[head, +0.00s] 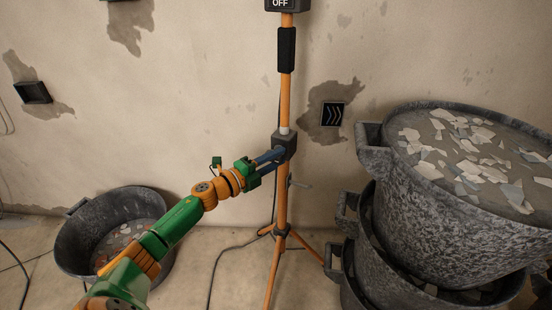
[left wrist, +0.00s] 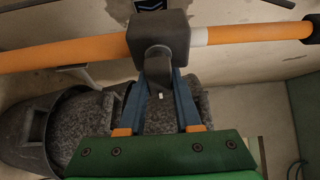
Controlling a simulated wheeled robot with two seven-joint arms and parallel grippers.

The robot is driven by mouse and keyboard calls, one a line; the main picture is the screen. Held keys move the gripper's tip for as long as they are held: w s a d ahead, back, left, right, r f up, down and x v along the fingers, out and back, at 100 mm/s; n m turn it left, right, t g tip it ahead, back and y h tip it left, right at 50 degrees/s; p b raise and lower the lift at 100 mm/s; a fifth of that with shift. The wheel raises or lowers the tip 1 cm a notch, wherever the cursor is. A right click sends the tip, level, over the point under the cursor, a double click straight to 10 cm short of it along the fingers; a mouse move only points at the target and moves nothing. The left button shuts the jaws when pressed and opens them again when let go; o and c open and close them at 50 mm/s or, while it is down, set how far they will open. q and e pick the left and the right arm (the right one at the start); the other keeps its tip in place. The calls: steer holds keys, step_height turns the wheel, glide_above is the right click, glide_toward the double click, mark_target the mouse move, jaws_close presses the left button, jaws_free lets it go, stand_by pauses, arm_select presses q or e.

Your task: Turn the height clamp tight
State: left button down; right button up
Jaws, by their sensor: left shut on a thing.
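The height clamp is a dark grey block (head: 284,146) on the orange pole of a tripod stand (head: 281,200). It also shows in the left wrist view (left wrist: 158,30), with a grey knob (left wrist: 158,62) sticking out towards my gripper. My left gripper (head: 274,154) reaches the clamp from the left. Its blue fingers are shut on the knob, one on each side, as the left wrist view (left wrist: 160,78) shows. The fingers partly hide the knob in the head view. My right gripper is not in view.
Stacked speckled buckets (head: 455,225) stand close on the right, the top one full of rubble shards (head: 470,150). Another bucket (head: 75,245) with rubble is on the floor at left. A crank handle (head: 299,184) juts from the pole below the clamp. A cable (head: 222,262) runs along the floor.

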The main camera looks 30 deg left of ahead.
mark_target(273, 161)
arm_select(q)
steer(key=c, duration=0.8)
jaws_free()
steer(key=shift+o, duration=1)
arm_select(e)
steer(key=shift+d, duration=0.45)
arm_select(q)
steer(key=v, duration=0.6)
steer(key=shift+s+p, duration=0.2)
steer(key=shift+p, duration=0.2)
steer(key=shift+s+a, duration=0.15)
steer(key=shift+s, duration=0.2)
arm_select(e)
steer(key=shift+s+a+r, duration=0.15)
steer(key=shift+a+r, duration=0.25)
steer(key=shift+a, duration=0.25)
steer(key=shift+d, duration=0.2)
